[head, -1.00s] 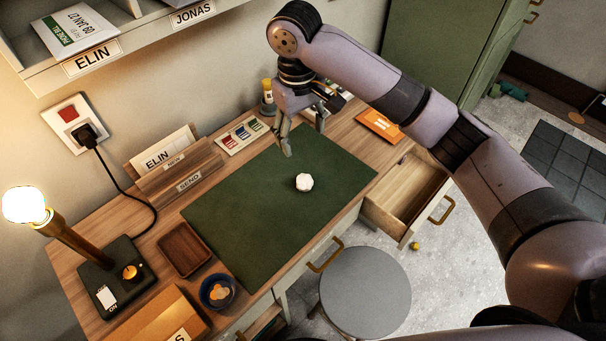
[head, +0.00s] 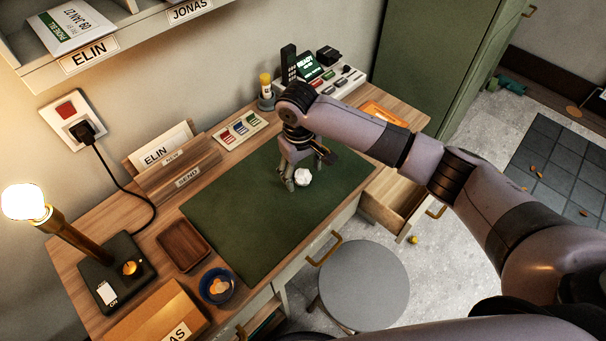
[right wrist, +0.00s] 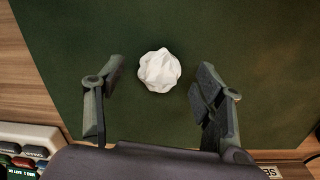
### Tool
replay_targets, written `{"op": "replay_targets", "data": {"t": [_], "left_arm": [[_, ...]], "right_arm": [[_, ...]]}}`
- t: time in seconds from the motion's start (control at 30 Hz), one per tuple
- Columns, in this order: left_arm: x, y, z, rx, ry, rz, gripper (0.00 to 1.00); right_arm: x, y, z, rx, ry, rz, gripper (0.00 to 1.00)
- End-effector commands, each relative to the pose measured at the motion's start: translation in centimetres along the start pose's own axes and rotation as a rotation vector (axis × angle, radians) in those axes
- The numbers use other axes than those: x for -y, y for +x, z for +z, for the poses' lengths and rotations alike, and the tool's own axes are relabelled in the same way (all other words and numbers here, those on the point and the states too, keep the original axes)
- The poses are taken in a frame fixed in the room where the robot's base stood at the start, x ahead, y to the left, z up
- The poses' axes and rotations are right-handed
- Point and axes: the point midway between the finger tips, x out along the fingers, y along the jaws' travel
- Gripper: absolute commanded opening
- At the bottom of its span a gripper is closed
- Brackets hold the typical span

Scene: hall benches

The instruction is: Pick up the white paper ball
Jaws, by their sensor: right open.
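The white paper ball (head: 303,177) lies on the green desk mat (head: 235,225), a crumpled round lump. My right gripper (head: 306,181) is low over the mat at the ball, pointing down. In the right wrist view the ball (right wrist: 159,71) sits between the lines of the two open fingers, a little beyond their tips, with mat showing on both sides. The right gripper (right wrist: 158,82) is open and empty. I cannot tell whether the fingertips touch the mat. My left gripper is not in view.
A wooden tray (head: 184,246) and a blue bowl (head: 217,288) stand left of the mat. A lamp (head: 60,235) is at the far left. A drawer (head: 390,203) stands open at the right, near a grey stool (head: 364,288). The mat around the ball is clear.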

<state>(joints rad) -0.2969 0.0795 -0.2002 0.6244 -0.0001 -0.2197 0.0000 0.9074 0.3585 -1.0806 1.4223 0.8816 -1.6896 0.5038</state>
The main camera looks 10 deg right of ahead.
Motion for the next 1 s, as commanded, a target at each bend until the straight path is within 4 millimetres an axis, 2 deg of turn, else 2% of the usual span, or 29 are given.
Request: {"op": "replay_targets", "data": {"t": [0.1, 0.37, 0.83, 1.0], "left_arm": [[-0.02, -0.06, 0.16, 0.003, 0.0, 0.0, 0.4], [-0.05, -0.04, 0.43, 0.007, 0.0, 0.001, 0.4], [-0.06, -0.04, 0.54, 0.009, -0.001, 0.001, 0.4], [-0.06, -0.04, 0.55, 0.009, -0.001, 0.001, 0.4]], "right_arm": [[0.01, 1.15, 0.05, 0.001, -0.001, 0.0, 0.63], [0.02, 1.36, 0.01, -0.001, -0.001, 0.0, 0.62], [0.02, 1.31, 0.0, -0.001, -0.001, 0.0, 0.31], [0.01, 1.31, 0.01, -0.001, -0.001, 0.0, 0.3]]}}
